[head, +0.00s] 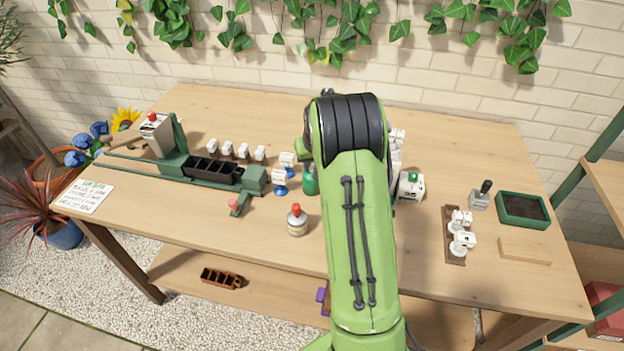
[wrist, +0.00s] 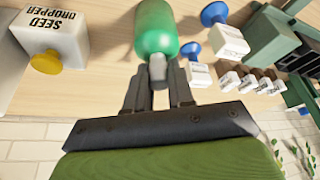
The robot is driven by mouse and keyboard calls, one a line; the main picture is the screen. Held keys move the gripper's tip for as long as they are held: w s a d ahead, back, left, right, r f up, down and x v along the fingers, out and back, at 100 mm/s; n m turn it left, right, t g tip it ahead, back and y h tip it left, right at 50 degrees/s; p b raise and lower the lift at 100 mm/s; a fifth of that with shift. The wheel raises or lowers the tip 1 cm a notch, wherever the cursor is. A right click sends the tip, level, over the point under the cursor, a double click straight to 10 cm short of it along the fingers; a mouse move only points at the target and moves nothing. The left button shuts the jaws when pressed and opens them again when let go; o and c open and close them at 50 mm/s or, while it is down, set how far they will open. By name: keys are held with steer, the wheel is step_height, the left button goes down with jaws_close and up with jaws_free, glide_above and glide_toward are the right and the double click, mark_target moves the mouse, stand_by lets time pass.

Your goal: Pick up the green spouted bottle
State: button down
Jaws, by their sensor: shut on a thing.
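The green spouted bottle (wrist: 157,28) shows in the wrist view, just beyond my fingers, with its grey spout (wrist: 157,68) pointing back toward my gripper. My gripper (wrist: 158,92) is shut on the bottle at its spout end, one dark finger on each side. In the head view the bottle (head: 311,181) is a green piece at the left edge of my arm, mostly hidden by it. My gripper is hidden behind the arm there. I cannot tell whether the bottle touches the table.
A white seed dropper (wrist: 55,40) with a yellow knob is beside the bottle. Blue-and-white stamps (head: 280,181) stand close by. A red-capped bottle (head: 297,221) stands nearer. A green-framed rack (head: 213,172) is at left and a soil tray (head: 523,209) at right.

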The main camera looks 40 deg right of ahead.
step_height(320, 180, up, 10)
steer(key=p, duration=0.2)
steer(key=shift+p, duration=0.35)
steer(key=c, duration=1.6)
jaws_free()
steer(key=shift+c, duration=1.3)
steer(key=s+d+m+g+y+p, duration=0.1)
steer(key=s+d+m+p, duration=0.1)
steer(key=s, duration=0.4)
steer(key=s+d+m+g+y+p, duration=0.1)
steer(key=s+d+m+p, duration=0.1)
steer(key=s+p, duration=0.3)
steer(key=s+d+f+m+y+p, duration=0.1)
steer(key=s+d+m+p, duration=0.1)
steer(key=s+p, duration=0.2)
steer(key=s, duration=0.3)
steer(key=shift+s+d+m+g+y, duration=0.15)
steer(key=shift+s+m+g+y, duration=0.15)
steer(key=shift+s+g, duration=0.1)
